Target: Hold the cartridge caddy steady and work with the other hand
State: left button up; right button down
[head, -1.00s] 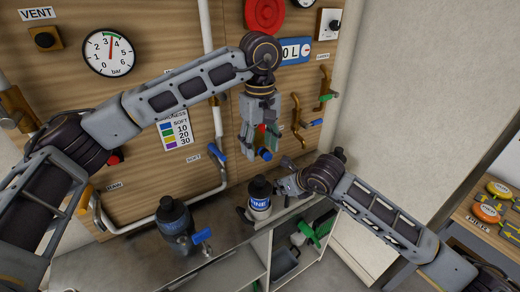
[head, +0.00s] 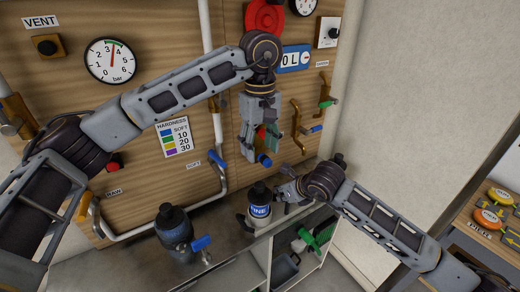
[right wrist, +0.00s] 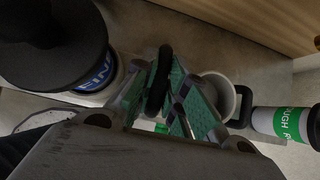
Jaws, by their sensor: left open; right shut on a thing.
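My left gripper (head: 256,150) hangs fingers-down in front of the wooden panel in the head view. It is open, above and apart from the white cartridge (head: 259,211) marked FINE, which stands upright under a black top. My right gripper (head: 283,189) is just right of that cartridge. In the right wrist view its green-padded fingers (right wrist: 170,98) are shut on a dark upright handle (right wrist: 160,75). This looks like the cartridge caddy's handle, but the caddy's body is hard to make out. The FINE cartridge (right wrist: 97,76) also shows there, partly hidden by its black top.
A dark housing (head: 174,238) with a blue valve lever stands left on the counter. Panel pipes and levers (head: 298,125) are close to my left gripper. The right wrist view shows a white round cup (right wrist: 219,92) and a green-labelled cartridge (right wrist: 282,122). Open shelves (head: 285,268) are below.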

pick_arm(q)
jog(key=shift+r, duration=2.6)
pick_arm(e)
jog(key=c, duration=1.5)
grip_release()
jog(key=shift+s+r, duration=0.1)
jog(key=shift+p+v, duration=0.6)
jog(key=shift+v, duration=1.2)
pick_arm(q)
jog(key=shift+r+p, duration=0.5)
jog(key=shift+r, duration=0.6)
pick_arm(e)
jog(key=shift+v, duration=2.1)
jog(key=o, duration=0.5)
